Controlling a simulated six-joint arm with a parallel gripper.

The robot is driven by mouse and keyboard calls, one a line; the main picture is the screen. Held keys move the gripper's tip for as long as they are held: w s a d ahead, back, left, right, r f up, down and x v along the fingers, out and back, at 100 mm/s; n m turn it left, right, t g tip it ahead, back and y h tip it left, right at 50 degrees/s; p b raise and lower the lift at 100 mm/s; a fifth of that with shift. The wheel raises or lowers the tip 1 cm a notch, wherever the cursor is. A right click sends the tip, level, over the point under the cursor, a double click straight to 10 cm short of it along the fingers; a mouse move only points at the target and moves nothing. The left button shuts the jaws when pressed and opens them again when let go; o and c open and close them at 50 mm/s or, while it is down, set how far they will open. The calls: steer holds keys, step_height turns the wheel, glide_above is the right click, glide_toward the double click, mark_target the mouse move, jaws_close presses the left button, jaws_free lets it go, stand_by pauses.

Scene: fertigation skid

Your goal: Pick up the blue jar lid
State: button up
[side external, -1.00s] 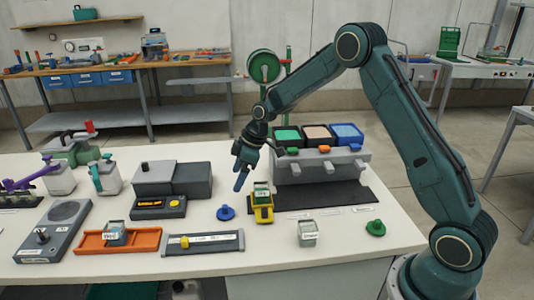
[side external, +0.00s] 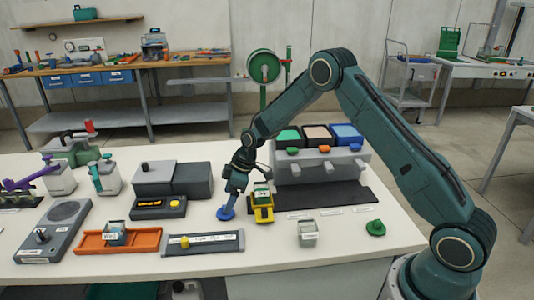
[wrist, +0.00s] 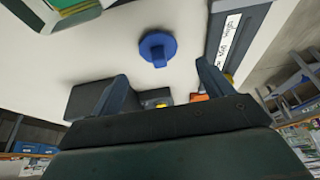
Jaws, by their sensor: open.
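The blue jar lid (side external: 226,213) lies flat on the white table, left of the yellow holder. It is a round disc with a raised knob, and it also shows in the wrist view (wrist: 157,47). My gripper (side external: 231,203) is low over the lid in the side view, where its fingertips overlap part of it. In the wrist view my gripper (wrist: 164,82) has its two fingers wide apart with nothing between them. The lid shows beyond the fingertips there, apart from both fingers.
A yellow holder with a jar (side external: 263,203) stands close right of my gripper. A grey slide tray (side external: 203,243) lies in front, and a dark box with a yellow display (side external: 158,207) is to the left. A green lid (side external: 376,228) and a grey jar (side external: 307,233) are farther right.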

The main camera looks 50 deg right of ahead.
steer(key=shift+x, duration=2.5)
steer(key=c, duration=1.1)
